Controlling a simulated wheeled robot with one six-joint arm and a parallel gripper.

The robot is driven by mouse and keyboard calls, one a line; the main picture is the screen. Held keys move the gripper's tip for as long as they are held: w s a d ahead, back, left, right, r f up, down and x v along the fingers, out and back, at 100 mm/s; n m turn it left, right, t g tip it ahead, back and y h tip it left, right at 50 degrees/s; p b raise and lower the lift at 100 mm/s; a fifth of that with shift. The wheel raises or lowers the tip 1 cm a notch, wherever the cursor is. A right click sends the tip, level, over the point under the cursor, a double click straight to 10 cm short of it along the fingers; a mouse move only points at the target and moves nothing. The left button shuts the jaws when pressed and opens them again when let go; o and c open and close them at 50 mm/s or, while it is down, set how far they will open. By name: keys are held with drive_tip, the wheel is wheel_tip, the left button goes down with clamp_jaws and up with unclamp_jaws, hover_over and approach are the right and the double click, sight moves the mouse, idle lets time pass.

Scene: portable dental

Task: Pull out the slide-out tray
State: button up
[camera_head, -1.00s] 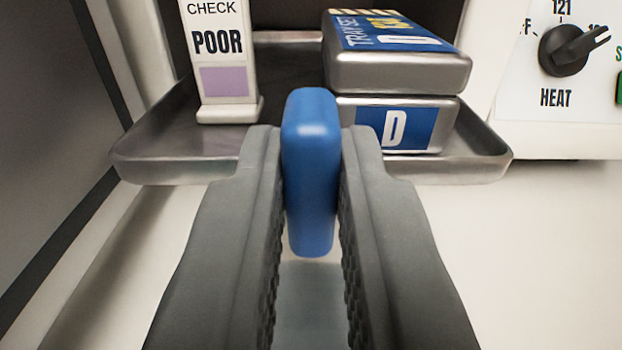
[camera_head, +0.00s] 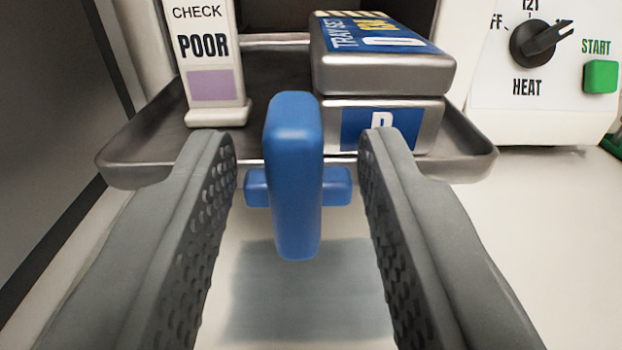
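The slide-out tray (camera_head: 130,165) is a shallow grey metal tray that sticks out of a dark opening. A blue handle (camera_head: 294,180) stands at the middle of its front, with a short blue crossbar behind it. My gripper (camera_head: 301,145) is open, with one finger on each side of the handle and a clear gap to both. On the tray stand a white card holder (camera_head: 210,65) reading "CHECK POOR" and two stacked metal boxes (camera_head: 385,75) with blue labels. The tray's back end is hidden inside the opening.
To the right is a white control panel with a black heat knob (camera_head: 533,44) and a green start button (camera_head: 600,76). A dark grey panel (camera_head: 45,130) is at the left. The pale surface below and in front of the tray is clear.

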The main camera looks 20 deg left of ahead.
idle(0.3)
drive_tip(key=v, duration=1.7)
drive_tip(key=shift+s, duration=0.2)
drive_tip(key=shift+d, duration=0.1)
drive_tip(key=s+a+r+m+t+h, duration=0.1)
drive_tip(key=a+r+m+t+h, duration=0.1)
drive_tip(key=r+h, duration=0.3)
drive_tip(key=s+a+r+m+t+h, duration=0.1)
drive_tip(key=s+a+r+t+h, duration=0.15)
drive_tip(key=r, duration=0.55)
drive_tip(key=s+a+m+g, duration=0.1)
drive_tip(key=s+a+g, duration=0.2)
drive_tip(key=s+a, duration=0.5)
drive_tip(key=shift+s+a+m+g, duration=0.15)
drive_tip(key=shift+s+m+g, duration=0.2)
drive_tip(key=shift+s, duration=0.3)
